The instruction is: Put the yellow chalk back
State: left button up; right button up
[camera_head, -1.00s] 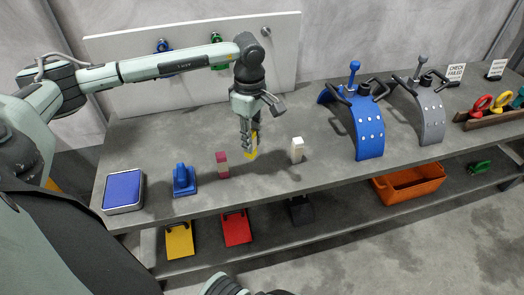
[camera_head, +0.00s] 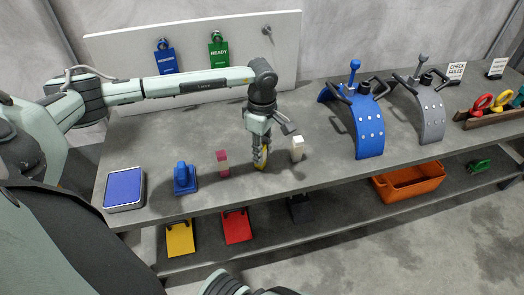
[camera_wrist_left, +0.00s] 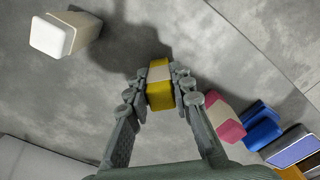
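The yellow chalk (camera_head: 261,164), a block with a pale band, is between the fingers of my left gripper (camera_head: 261,153), low over the bench or on it; I cannot tell which. In the wrist view the chalk (camera_wrist_left: 160,94) shows yellow with a white band, and the fingers of my left gripper (camera_wrist_left: 160,82) close against both sides. The red-pink chalk (camera_head: 223,163) stands to its left and the white chalk (camera_head: 297,148) to its right. My right gripper is not clearly in view.
A blue-handled block (camera_head: 184,179) and blue pad (camera_head: 124,189) are further left on the bench (camera_head: 330,165). Blue (camera_head: 369,135) and grey (camera_head: 431,112) curved pieces stand right. READY (camera_head: 219,54) and blue (camera_head: 166,60) tags hang on the white board behind.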

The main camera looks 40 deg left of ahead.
pick_arm(q)
jog(key=o, duration=0.4)
pick_arm(e)
jog(key=shift+w+r, duration=0.15)
jog(key=shift+r, duration=0.15)
pick_arm(q)
jog(key=shift+r, duration=0.15)
jog(key=shift+w+r, duration=0.1)
jog(key=shift+r, duration=0.2)
notch_tip(320, 180, up, 11)
jog(key=shift+f, duration=0.2)
jog(key=shift+r, duration=0.4)
pick_arm(e)
jog(key=shift+w+r, duration=0.1)
jog(key=shift+r, duration=0.5)
pick_arm(q)
jog(key=shift+f, duration=0.1)
